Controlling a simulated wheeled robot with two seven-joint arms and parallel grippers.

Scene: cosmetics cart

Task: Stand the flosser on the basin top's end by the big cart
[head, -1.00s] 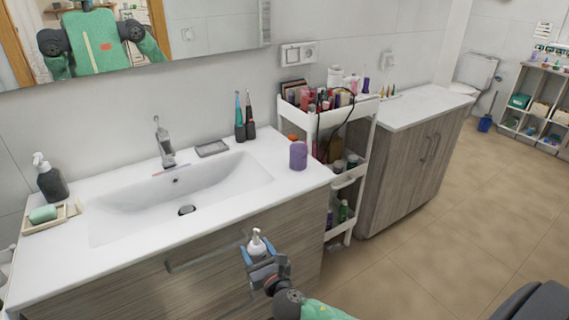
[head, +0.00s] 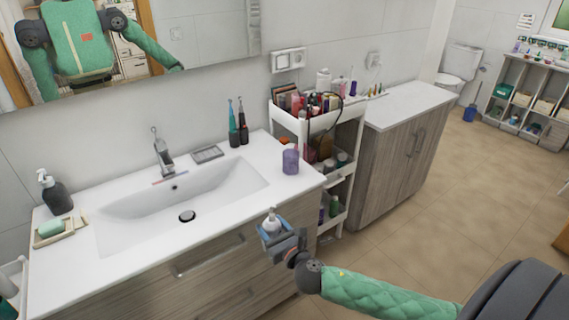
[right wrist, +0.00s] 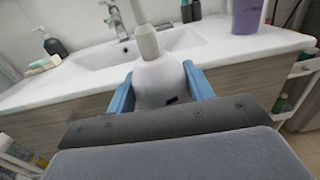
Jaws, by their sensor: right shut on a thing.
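The flosser (head: 272,222) is a white rounded body with a narrow upright neck. It also shows close up in the right wrist view (right wrist: 160,80). My right gripper (head: 271,230) is shut on it, with a blue finger (right wrist: 122,96) on each side of the body. It is held upright in front of the basin's front edge. The white basin top (head: 262,205) runs along the wall, and its right end meets the white cart (head: 352,120). A purple container (head: 290,159) stands on that end. My left gripper is not in view.
Two electric toothbrushes (head: 238,125) and a grey soap dish (head: 207,153) stand at the basin's back. A dark soap pump (head: 55,193) and a tray with green soap (head: 50,229) are at the left. The front strip right of the sink is bare.

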